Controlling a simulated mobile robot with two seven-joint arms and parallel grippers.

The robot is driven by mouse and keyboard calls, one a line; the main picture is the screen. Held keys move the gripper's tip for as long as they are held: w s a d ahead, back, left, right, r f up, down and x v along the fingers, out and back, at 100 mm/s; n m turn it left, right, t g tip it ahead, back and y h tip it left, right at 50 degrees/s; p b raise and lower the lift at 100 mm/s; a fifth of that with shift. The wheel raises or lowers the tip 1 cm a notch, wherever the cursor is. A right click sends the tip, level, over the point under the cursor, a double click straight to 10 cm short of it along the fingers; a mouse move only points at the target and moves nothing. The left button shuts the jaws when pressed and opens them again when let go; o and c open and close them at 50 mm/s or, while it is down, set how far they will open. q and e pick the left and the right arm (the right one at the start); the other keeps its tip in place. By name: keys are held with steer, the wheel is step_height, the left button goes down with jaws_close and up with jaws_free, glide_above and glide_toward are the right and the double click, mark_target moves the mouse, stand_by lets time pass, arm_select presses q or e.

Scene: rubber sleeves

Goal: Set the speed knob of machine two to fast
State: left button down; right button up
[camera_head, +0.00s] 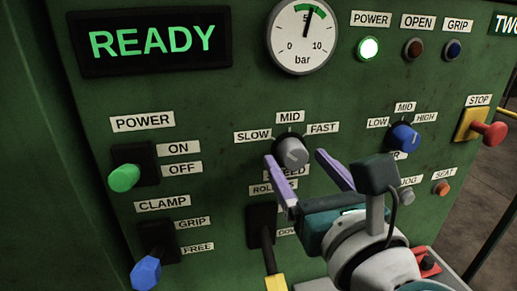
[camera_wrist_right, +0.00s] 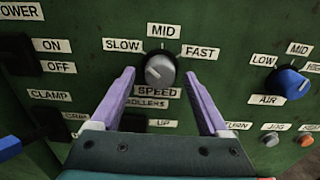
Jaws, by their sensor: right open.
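The grey speed knob (camera_head: 291,152) is on the green panel among the labels SLOW, MID and FAST, above a SPEED label. It also shows in the right wrist view (camera_wrist_right: 160,70). A pale mark shows on the left part of its face there; I cannot tell its exact setting. My right gripper (camera_head: 295,157) is open, its two purple fingers on either side of the knob. In the wrist view the gripper (camera_wrist_right: 160,76) has visible gaps between fingers and knob. A partly cut-off sign (camera_head: 506,25) reads TWO. My left gripper is not in view.
A blue knob (camera_head: 404,137) marked LOW, MID, HIGH is to the right, near a red stop button (camera_head: 495,133). A green power lever (camera_head: 124,178) and a blue clamp lever (camera_head: 146,272) stick out at left. The display (camera_head: 153,41) reads READY.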

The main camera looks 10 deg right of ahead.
jaws_close()
stand_by(0.7)
